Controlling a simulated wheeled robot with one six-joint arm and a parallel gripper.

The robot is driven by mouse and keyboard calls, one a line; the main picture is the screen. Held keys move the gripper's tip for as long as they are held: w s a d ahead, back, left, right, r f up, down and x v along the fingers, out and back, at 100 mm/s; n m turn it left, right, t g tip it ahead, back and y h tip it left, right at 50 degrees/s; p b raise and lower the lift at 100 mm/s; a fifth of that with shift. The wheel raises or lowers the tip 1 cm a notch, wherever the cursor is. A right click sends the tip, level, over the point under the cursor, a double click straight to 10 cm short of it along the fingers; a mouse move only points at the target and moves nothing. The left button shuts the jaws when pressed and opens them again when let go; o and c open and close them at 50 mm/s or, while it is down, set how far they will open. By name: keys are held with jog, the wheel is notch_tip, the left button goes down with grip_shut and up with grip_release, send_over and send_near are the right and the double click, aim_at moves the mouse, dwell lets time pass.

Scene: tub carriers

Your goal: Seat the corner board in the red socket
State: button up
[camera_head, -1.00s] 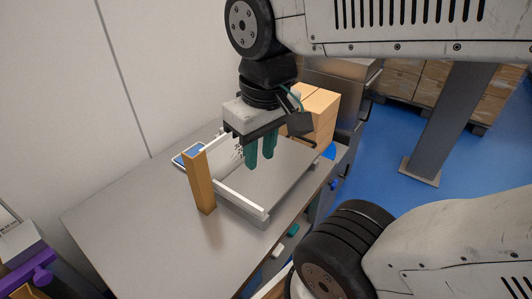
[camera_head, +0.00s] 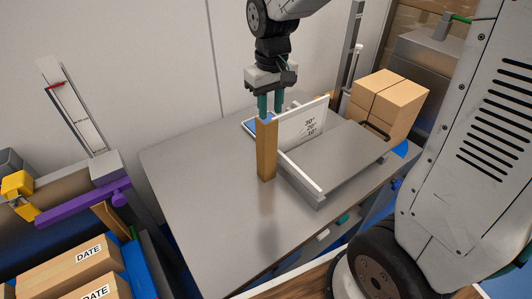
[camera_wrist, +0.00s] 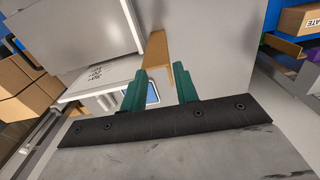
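The corner board (camera_head: 266,155) is a tall tan-brown post. My gripper (camera_head: 270,112) has two teal fingers pointing down at the board's top end. In the wrist view my gripper (camera_wrist: 160,72) is open. The L-shaped end of the corner board (camera_wrist: 156,48) shows between and beyond the fingertips, with gaps visible. I cannot tell whether the fingers overlap the board's top. I cannot make out a red socket in these frames.
The grey table (camera_head: 205,190) is clear left of the board. A white panel with angle markings (camera_head: 306,122) stands behind the frame. Cardboard boxes (camera_head: 388,103) stand at the back right. A purple arm (camera_head: 80,205) and DATE boxes (camera_head: 68,270) are at left.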

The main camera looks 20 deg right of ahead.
aim_at(267, 150)
jog(key=w+a+f, duration=0.1)
jog(key=w+f, duration=0.2)
jog(key=f, duration=0.8)
jog(key=shift+a, duration=0.25)
jog(key=shift+w, duration=0.1)
grip_shut()
